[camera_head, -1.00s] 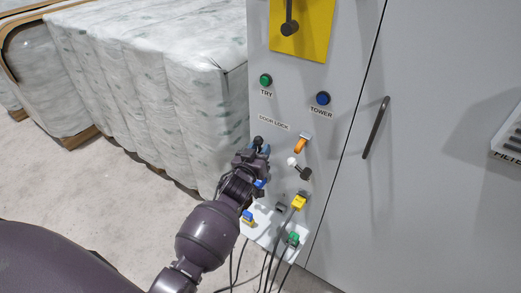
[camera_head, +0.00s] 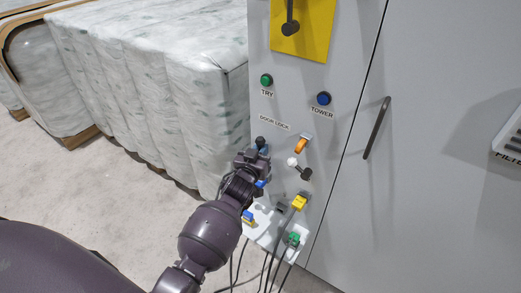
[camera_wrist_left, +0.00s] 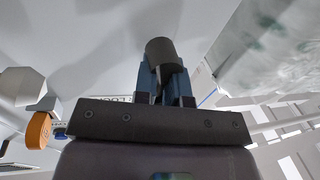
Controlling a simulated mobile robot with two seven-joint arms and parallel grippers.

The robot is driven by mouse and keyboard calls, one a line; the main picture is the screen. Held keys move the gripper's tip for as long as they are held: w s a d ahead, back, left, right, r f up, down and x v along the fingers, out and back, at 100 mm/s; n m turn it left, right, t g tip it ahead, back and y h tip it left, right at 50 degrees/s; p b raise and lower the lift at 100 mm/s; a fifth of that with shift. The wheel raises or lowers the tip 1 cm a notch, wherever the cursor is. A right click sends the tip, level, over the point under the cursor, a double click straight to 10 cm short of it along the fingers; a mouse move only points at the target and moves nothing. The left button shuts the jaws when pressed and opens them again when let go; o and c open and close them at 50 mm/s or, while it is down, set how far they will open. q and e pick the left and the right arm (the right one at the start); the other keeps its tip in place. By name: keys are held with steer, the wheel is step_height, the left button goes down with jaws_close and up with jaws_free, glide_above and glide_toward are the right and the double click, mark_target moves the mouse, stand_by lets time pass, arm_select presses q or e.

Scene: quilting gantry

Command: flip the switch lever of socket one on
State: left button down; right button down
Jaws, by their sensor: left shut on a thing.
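The grey cabinet front carries a lever with a black knob (camera_head: 261,142) at the left, below the DOOR LOCK label. My left gripper (camera_head: 257,154) is at this lever, and its blue fingers are shut on it. In the left wrist view the dark round knob (camera_wrist_left: 160,50) stands up between the fingers (camera_wrist_left: 163,85). The gripper hides the lever's base. A second lever with a white knob (camera_head: 293,162) sits to its right, apart from the gripper. No label for socket one can be read. My right gripper is not in view.
An orange handle (camera_head: 300,146) sits above the white-knobbed lever. Blue (camera_head: 248,216), yellow (camera_head: 299,202) and green (camera_head: 294,238) plugs with hanging cables are below. Wrapped mattresses (camera_head: 170,90) stand at the left. A door handle (camera_head: 376,128) is at the right.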

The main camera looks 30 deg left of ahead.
arm_select(q)
steer(key=shift+r+m, duration=0.25)
steer(key=shift+m, duration=0.35)
steer(key=c, duration=1.2)
jaws_free()
steer(key=shift+r, duration=0.1)
steer(key=s+d+p, duration=0.1)
steer(key=s, duration=0.9)
steer(key=shift+s+d+f, duration=0.15)
steer(key=shift+s+f, duration=0.15)
steer(key=shift+s, duration=0.05)
